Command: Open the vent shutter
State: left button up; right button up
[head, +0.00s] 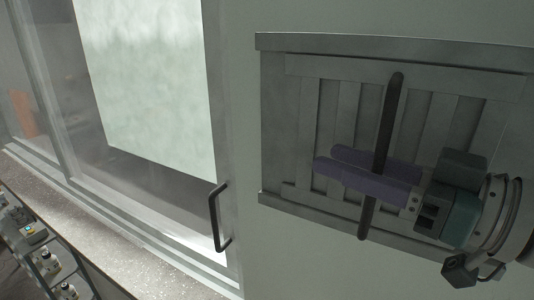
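The vent shutter (302,120) is a grey metal panel with a raised frame and upright slats, on the pale wall at the right of the head view. A long dark bar handle (392,110) runs nearly upright across its front, leaning slightly. My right gripper (325,163) comes in from the right with two purple fingers. The bar passes between them, in front of the upper finger and behind the lower one. The fingers look closed on the bar around its middle. The gripper body hides the shutter's lower right part. My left gripper is out of view.
A glass-fronted cabinet or window (60,100) with a pale sheet (150,80) fills the left, with a dark pull handle (215,218) near its right edge. A speckled bench ledge (90,235) runs below, with small devices at lower left. The wall between is bare.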

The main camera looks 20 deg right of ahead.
grip_shut()
jog(key=shift+r, duration=0.1)
dwell(1.1)
